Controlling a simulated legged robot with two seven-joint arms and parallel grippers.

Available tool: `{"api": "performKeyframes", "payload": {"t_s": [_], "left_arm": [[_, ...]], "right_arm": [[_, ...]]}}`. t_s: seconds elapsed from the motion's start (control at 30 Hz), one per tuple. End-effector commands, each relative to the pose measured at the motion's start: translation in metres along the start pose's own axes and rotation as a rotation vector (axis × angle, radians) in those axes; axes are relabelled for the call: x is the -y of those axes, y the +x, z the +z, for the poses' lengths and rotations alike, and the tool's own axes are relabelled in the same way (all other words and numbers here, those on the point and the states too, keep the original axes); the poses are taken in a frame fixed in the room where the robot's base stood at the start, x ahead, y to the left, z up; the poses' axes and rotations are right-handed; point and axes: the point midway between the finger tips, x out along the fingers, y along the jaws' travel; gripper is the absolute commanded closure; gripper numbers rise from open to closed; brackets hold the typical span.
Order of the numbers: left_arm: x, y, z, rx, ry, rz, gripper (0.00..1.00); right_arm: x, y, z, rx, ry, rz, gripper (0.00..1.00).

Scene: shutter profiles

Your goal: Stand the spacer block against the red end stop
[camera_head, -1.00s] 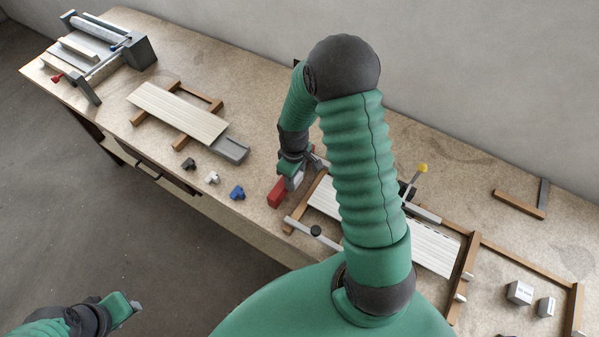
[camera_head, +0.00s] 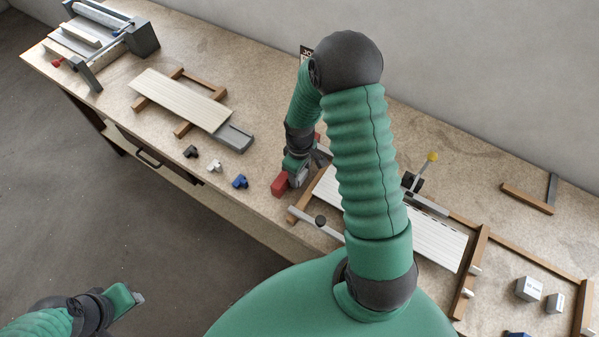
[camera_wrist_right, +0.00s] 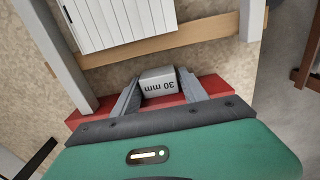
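The red end stop (camera_wrist_right: 215,86) runs crosswise under and behind the fingers, right by the block. I cannot tell whether the block touches it. In the head view my right gripper (camera_head: 299,172) is low over the bench, and the end stop's near end (camera_head: 281,184) shows beside it. My left gripper (camera_head: 135,298) is over the floor at lower left, its finger opening unclear.
Two more grey blocks (camera_head: 529,289) sit at lower right.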

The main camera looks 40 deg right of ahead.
Motion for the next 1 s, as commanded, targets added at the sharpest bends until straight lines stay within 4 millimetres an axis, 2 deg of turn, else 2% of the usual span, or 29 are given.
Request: {"api": "performKeyframes", "payload": {"t_s": [0.03,0.13,0.4,0.53,0.67,0.9,1.0], "left_arm": [[0.000,0.000,0.000,0.000,0.000,0.000,0.64],[0.000,0.000,0.000,0.000,0.001,0.000,0.64],[0.000,0.000,0.000,0.000,0.001,0.000,0.64],[0.000,0.001,0.000,0.000,0.001,0.000,0.64],[0.000,0.002,0.000,0.000,0.001,0.000,0.64],[0.000,0.003,0.001,0.000,0.001,0.000,0.64],[0.000,0.004,0.001,0.000,0.001,0.000,0.64]], "right_arm": [[-0.001,0.000,0.000,0.000,0.001,0.000,0.40],[-0.001,0.001,0.001,0.000,0.000,-0.001,0.29],[0.001,-0.001,0.000,0.001,0.000,0.000,0.29],[0.001,-0.012,-0.001,-0.001,0.001,0.002,0.29],[-0.002,-0.042,-0.001,-0.005,0.000,0.004,0.29],[-0.007,-0.113,0.000,-0.006,0.002,0.001,0.29],[-0.007,-0.137,0.001,-0.004,0.001,-0.002,0.29]]}}
